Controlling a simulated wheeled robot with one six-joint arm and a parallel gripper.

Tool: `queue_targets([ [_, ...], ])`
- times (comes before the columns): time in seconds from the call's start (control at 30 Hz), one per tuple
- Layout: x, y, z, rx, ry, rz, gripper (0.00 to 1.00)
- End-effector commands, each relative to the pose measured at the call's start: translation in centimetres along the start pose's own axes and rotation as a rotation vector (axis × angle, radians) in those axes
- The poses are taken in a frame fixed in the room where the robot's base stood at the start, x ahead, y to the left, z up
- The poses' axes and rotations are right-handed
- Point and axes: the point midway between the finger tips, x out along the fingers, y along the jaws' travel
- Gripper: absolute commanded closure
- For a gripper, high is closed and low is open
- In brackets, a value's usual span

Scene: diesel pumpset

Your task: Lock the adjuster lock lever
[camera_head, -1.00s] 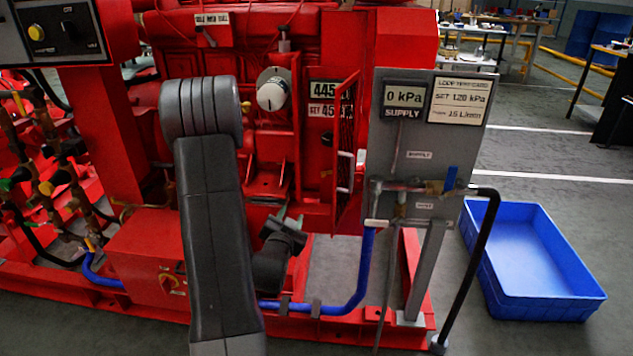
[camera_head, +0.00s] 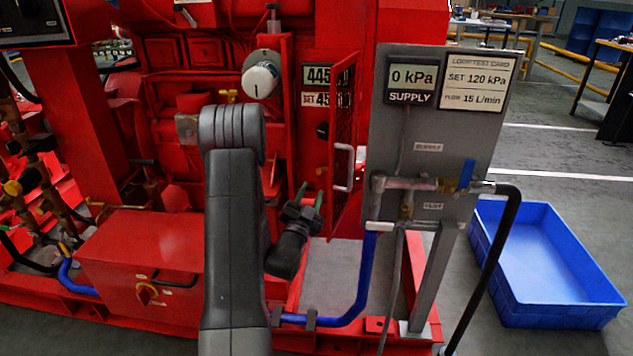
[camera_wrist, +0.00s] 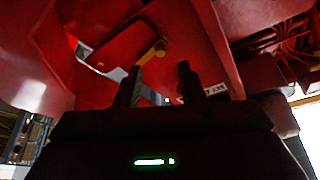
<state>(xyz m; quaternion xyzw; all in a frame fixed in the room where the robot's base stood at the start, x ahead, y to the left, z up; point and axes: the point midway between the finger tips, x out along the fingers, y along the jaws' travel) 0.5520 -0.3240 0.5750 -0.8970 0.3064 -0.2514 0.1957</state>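A white adjuster knob (camera_head: 260,80) sits on a grey plate on the red engine in the head view. A small yellow lever-like part (camera_head: 229,95) shows left of and below the knob, just above my arm. In the wrist view a yellow lever (camera_wrist: 152,51) lies against red metal, beyond my fingertips and slightly left of the gap between them. I cannot tell whether both views show the same part, or which is the lock lever. My gripper (camera_head: 309,196) is low, below the knob and left of the mesh door. Its fingers (camera_wrist: 160,82) are apart and empty.
A red mesh door (camera_head: 344,140) with a white handle stands open right of my gripper. Beyond it is a grey test panel (camera_head: 430,140) with pipes and a black hose (camera_head: 490,255). A blue hose (camera_head: 362,290) runs low. A blue bin (camera_head: 545,260) stands at the right.

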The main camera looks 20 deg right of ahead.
Motion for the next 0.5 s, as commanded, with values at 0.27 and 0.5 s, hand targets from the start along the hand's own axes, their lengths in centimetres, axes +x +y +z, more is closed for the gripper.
queue_targets([
  [0.27, 4.6, 0.1, 0.1, 0.001, 0.002, 0.0, 0.64],
  [0.5, 5.9, 0.0, 0.0, 0.0, -0.001, -0.001, 0.64],
])
